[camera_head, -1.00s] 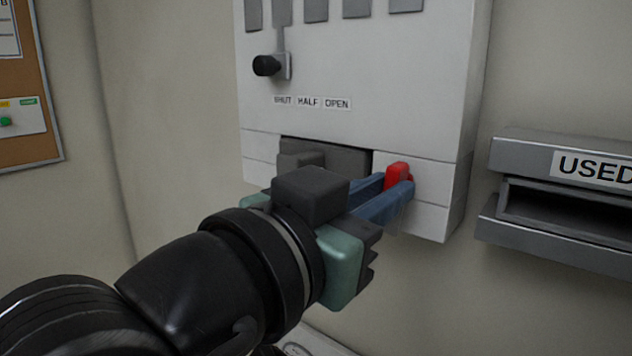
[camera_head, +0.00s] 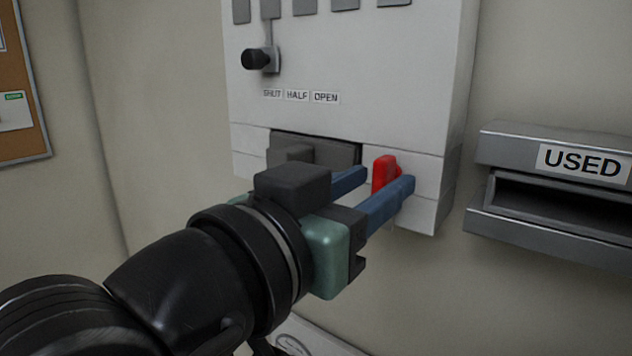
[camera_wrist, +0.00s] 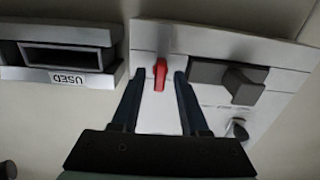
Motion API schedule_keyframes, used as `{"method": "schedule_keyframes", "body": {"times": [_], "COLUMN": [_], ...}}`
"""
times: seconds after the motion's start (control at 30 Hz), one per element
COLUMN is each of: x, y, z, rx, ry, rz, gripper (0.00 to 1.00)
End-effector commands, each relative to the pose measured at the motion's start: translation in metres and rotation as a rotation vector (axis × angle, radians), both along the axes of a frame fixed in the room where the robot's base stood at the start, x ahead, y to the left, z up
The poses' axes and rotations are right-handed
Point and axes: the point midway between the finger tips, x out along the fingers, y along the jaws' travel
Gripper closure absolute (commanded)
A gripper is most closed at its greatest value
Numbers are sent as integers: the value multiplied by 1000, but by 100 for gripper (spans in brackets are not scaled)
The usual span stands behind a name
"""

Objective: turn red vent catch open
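The red vent catch (camera_head: 383,175) is a small red lever low on the right of the white wall panel (camera_head: 345,50). In the head view it looks roughly upright. In the wrist view the catch (camera_wrist: 160,74) lies between the tips of my gripper's blue fingers, with gaps on both sides. My gripper (camera_head: 380,188) is open, with a finger on either side of the catch and the tips close to the panel. I see no contact with the catch. The base of the catch is partly hidden by the near finger in the head view.
A dark grey block (camera_head: 318,150) sits in a recess left of the catch. Above are a black knob (camera_head: 256,58) and labels SHUT, HALF, OPEN (camera_head: 298,96). A grey bin marked USED (camera_head: 570,235) is mounted right of the panel. A corkboard (camera_head: 20,90) hangs far left.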

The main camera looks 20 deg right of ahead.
Motion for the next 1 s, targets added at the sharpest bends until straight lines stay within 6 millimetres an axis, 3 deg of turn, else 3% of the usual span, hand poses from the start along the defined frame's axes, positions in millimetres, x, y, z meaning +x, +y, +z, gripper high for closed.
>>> {"method": "schedule_keyframes", "body": {"times": [0.37,0.8,1.0], "x": [-2,-55,-74], "y": [5,73,96], "z": [-1,-3,-2], "rx": [0,1,1], "ry": [-2,-6,-3], "rz": [3,6,4], "gripper": [52,52,52]}}
